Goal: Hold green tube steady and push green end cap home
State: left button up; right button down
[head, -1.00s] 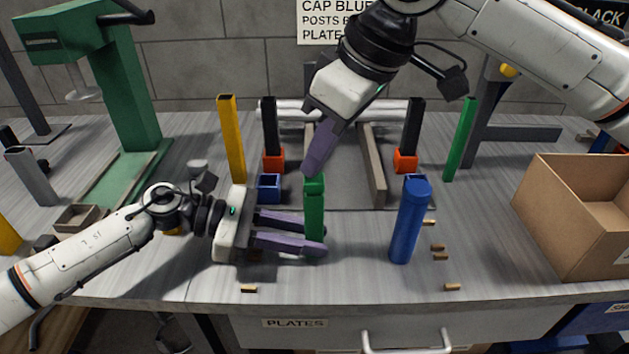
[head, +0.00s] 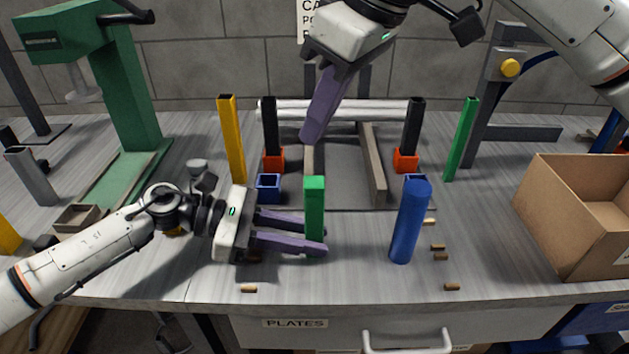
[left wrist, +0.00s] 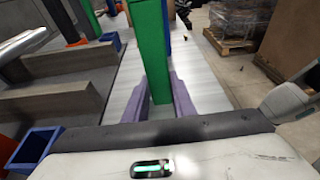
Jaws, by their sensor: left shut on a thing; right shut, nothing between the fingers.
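The green tube (head: 314,215) stands upright near the front of the bench. My left gripper (head: 318,234) is shut on its lower part, with one finger on each side. The tube also shows between the fingers in the left wrist view (left wrist: 152,55). The green end cap (head: 314,182) is a brighter band at the tube's top; I cannot tell by eye how deep it sits. My right gripper (head: 308,138) is shut and empty, pointing down above and behind the tube, apart from the cap.
A blue tube (head: 408,225) stands to the right, with small wooden pegs (head: 437,247) near it. A blue socket (head: 268,187) lies to the left. Behind are two black posts in orange feet (head: 405,160), a yellow post (head: 231,140) and a second green post (head: 461,140). A cardboard box (head: 570,220) stands at right.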

dwell(0.3)
pick_arm(q)
jog(key=o, duration=0.9)
